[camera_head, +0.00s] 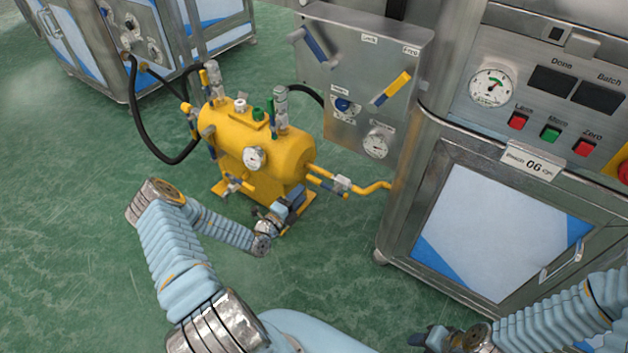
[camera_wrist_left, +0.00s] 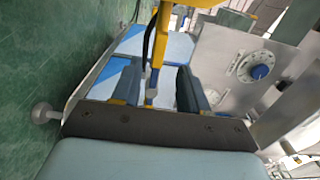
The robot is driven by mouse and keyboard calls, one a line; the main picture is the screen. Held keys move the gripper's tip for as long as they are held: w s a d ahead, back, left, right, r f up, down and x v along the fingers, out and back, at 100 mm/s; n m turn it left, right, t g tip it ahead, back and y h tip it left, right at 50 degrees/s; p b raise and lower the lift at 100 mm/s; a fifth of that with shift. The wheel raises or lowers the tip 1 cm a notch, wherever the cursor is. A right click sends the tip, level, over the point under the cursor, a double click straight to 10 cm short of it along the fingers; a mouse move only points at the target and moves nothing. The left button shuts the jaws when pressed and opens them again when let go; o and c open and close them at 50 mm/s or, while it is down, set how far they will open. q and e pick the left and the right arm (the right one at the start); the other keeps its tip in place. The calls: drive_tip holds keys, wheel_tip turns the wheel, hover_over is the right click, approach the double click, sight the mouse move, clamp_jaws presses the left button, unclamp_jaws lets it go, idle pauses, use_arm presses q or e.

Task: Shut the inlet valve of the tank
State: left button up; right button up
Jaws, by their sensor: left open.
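The yellow tank (camera_head: 285,155) stands on the green floor, with a round gauge (camera_head: 254,158) on its front. Several small valves sit around it. One is on the yellow pipe at its right (camera_head: 341,183); others are at its upper left (camera_head: 187,108) and lower front (camera_head: 232,184). I cannot tell which is the inlet valve. My left gripper (camera_head: 290,203) is open at the tank's lower right front. In the left wrist view a yellow pipe (camera_wrist_left: 158,45) runs between and beyond the fingers (camera_wrist_left: 160,88). My right gripper (camera_head: 425,337) is low at the bottom, its fingers unclear.
A grey panel (camera_head: 345,70) behind the tank carries a blue lever (camera_head: 314,44), a yellow lever (camera_head: 392,88) and a blue knob (camera_head: 343,104). A steel cabinet (camera_head: 400,215) stands at right. A black hose (camera_head: 147,140) loops at left. Floor in front is clear.

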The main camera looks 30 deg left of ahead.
sight(312, 182)
use_arm(q)
drive_tip(key=w, duration=0.5)
drive_tip(key=w+d, duration=0.1)
drive_tip(key=w, duration=0.2)
drive_tip(key=shift+w, duration=0.35)
drive_tip(key=shift+c, duration=0.4)
clamp_jaws()
